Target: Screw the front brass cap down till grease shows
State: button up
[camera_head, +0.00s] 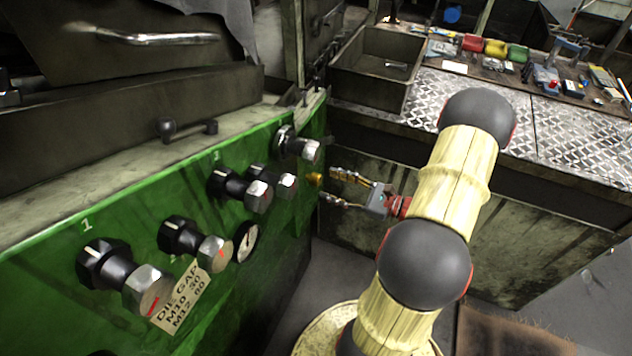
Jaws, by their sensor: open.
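A small brass cap (314,179) sticks out from the right end of the green machine panel (150,205). It is the only brass cap I can make out. My gripper (328,185) is open and points left at the cap. One finger lies above and the other below the cap's level, with the fingertips close to it. I cannot tell whether either finger touches the cap. No grease can be made out at the cap at this size.
Several black and steel knobs stick out of the panel, the nearest (125,277) at lower left. A round gauge (246,242) and a die gap label (181,299) sit low on it. A steel tray (376,65) and a tool-covered tread-plate bench (560,125) stand behind my arm.

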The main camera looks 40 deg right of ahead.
aim_at(320, 181)
jog(key=shift+b+x, duration=0.65)
jog(key=shift+x, duration=1.9)
jog(key=c, duration=0.3)
jog(key=c, duration=0.8)
jog(key=shift+c, duration=0.3)
